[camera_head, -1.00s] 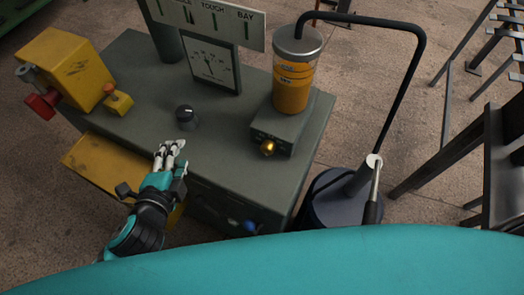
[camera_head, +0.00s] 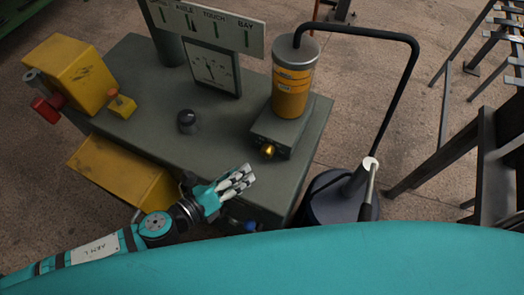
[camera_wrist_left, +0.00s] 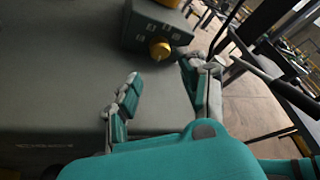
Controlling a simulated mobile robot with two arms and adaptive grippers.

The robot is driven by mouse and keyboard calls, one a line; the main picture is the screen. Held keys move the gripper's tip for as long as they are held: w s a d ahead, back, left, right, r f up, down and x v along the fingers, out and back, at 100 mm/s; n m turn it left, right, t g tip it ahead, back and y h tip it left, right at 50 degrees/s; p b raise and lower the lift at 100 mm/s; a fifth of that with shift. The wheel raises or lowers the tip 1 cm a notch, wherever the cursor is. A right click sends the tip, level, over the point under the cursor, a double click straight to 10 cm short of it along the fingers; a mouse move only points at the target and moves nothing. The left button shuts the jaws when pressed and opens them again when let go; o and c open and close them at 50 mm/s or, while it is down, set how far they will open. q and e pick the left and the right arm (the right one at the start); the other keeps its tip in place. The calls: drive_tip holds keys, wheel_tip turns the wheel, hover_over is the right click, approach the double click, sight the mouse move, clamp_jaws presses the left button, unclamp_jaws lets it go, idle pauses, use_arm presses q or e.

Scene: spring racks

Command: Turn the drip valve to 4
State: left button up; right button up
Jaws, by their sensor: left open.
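The drip valve appears to be the brass knob (camera_head: 268,151) on the front of a grey box (camera_head: 292,140). An oil-filled amber reservoir (camera_head: 290,92) stands upright on that box. My left gripper (camera_head: 248,176) is open and empty, just in front of the knob and apart from it. In the left wrist view the knob (camera_wrist_left: 160,50) lies beyond the spread fingers (camera_wrist_left: 164,75), between their tips. Small pale marks surround the knob there, too small to read, so its setting cannot be told. My right gripper is not in view.
A black pipe (camera_head: 404,90) stands to the right. A blue knob (camera_head: 250,226) sits below my gripper.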

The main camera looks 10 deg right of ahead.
sight(264, 155)
use_arm(q)
drive_tip(key=x, duration=0.8)
drive_tip(key=shift+p, duration=0.35)
drive_tip(key=shift+w+d+f, duration=0.2)
drive_tip(key=shift+w+d, duration=0.25)
drive_tip(key=shift+c, duration=0.4)
